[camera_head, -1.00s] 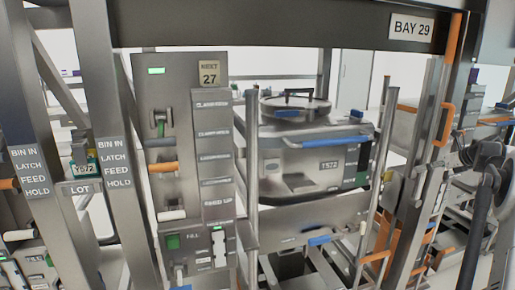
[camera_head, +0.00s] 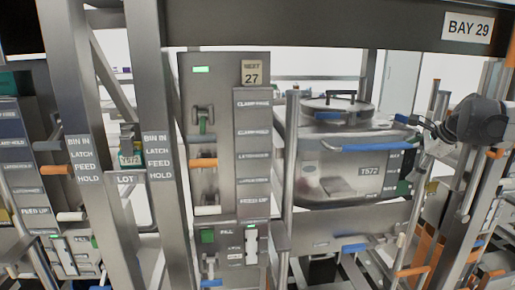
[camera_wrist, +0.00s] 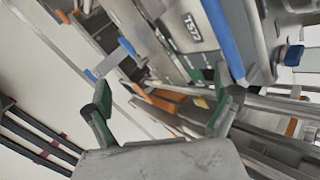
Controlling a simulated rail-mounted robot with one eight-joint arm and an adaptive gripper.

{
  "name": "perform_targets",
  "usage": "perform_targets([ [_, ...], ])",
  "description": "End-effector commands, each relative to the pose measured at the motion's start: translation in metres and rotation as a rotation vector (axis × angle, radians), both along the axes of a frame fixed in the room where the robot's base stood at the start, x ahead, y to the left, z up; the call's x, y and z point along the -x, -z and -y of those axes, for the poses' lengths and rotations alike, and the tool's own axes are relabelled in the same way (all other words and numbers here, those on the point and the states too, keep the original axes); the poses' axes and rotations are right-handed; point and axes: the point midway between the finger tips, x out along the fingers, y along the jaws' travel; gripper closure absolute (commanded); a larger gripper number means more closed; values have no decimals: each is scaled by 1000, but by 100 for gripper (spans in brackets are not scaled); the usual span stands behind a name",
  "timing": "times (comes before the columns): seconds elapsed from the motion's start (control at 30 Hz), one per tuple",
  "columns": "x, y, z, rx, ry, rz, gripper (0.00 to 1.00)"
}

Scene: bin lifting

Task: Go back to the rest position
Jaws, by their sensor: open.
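My gripper (camera_wrist: 163,98) is open and empty in the wrist view, its two dark fingers with green pads spread apart. In the head view my dark arm joint shows at the right, in front of the frame post; its fingers are too small there to read clearly. The steel bin (camera_head: 345,175), labelled T572, sits in the bay with its round lid (camera_head: 337,107) on top. A blue bar (camera_head: 360,146) runs along its upper front edge. In the wrist view the bin (camera_wrist: 185,45) and its blue bar (camera_wrist: 222,38) lie beyond the fingers.
A control panel (camera_head: 215,130) with small handles and a NEXT 27 card stands left of the bin. Steel posts (camera_head: 165,150) flank it. An overhead beam (camera_head: 330,22) bears a BAY 29 sign (camera_head: 468,28). Orange and blue handles stick out at the lower right.

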Motion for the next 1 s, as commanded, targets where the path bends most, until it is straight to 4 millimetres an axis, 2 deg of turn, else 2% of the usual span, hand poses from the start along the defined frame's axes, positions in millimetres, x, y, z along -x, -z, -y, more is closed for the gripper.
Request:
perform_targets([
  [0.03,10,-3,-23,42,-52,-3,5],
  [0.1,24,-5,-49,108,-127,-5,5],
  [0.27,60,-6,-106,260,-299,-10,5],
  [0.5,123,3,-178,483,-564,-10,5],
  [0.7,180,21,-228,670,-786,-4,5],
  [1.0,267,64,-281,949,-1122,13,5],
])
